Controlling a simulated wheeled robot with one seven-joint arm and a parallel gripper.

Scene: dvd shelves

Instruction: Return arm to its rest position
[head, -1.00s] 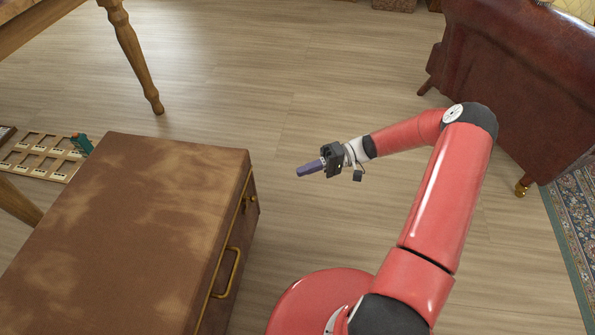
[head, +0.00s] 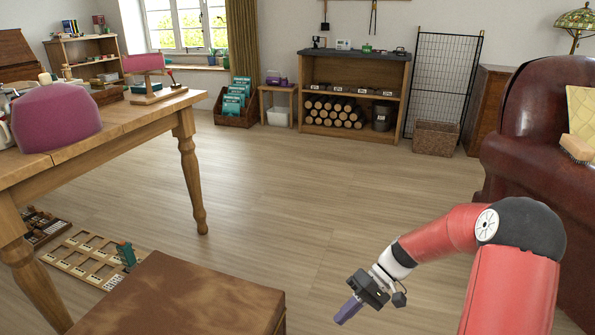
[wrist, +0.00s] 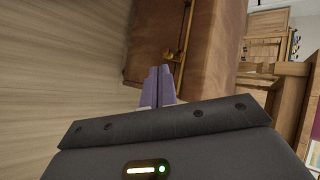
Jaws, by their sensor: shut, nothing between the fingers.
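My gripper (head: 348,310) is at the lower middle right of the head view, with my red arm bent behind it at the right. Its purple fingers are together and hold nothing. They also show in the wrist view (wrist: 159,85), pointing away over the floor beside the brown chest. The gripper is in the air, to the right of the chest (head: 190,300) and apart from it. The lower arm and base are out of the head view.
A wooden table (head: 150,112) with a pink rounded item stands at the left. A slotted wooden rack (head: 85,255) lies on the floor below it. A dark red leather armchair (head: 515,150) is close behind my arm. The floor (head: 300,190) in the middle is clear.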

